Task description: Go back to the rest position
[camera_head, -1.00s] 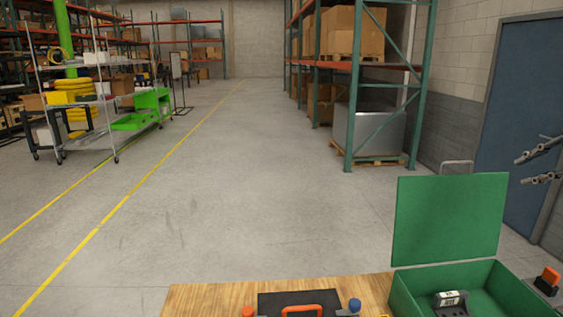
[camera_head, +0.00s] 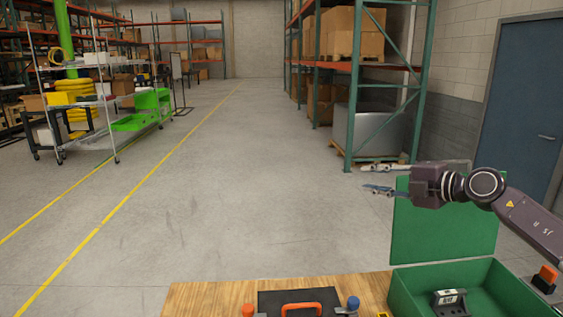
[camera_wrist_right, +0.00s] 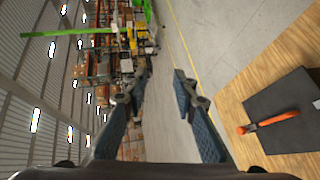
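My right gripper (camera_head: 375,178) is in the air in the head view, in front of the upper part of the green box's raised lid (camera_head: 440,235), with its fingers pointing left. In the right wrist view its two fingers (camera_wrist_right: 162,88) are spread apart with nothing between them. My right arm comes in from the right edge. My left gripper is not in view.
A wooden table (camera_head: 205,298) is at the bottom. On it are a dark plate with an orange handle (camera_head: 300,308) and an open green box (camera_head: 500,283) holding a small dark device with a white label (camera_head: 449,298). An orange-and-black item (camera_head: 545,279) is to the right. The floor ahead is clear.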

